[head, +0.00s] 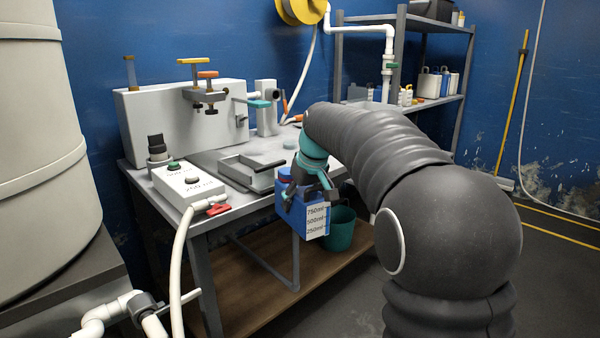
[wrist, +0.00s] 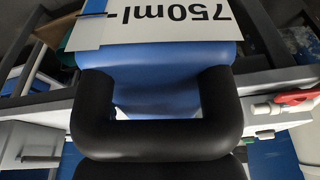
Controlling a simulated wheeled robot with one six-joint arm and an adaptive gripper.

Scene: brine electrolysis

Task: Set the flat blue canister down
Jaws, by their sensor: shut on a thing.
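The flat blue canister (head: 290,213) has a white label marked 750ml, 500ml and 250ml. My gripper (head: 308,190) is shut on it at its upper part and holds it upright in front of the table's front edge, clear of the floor. In the wrist view the blue canister body (wrist: 160,92) fills the middle, with its 750ml label upside down at the top and a dark rounded bar in front of it. The exact contact of the fingers is hidden.
A teal bucket (head: 341,230) stands behind the canister. Shelves (head: 432,104) stand at the back right.

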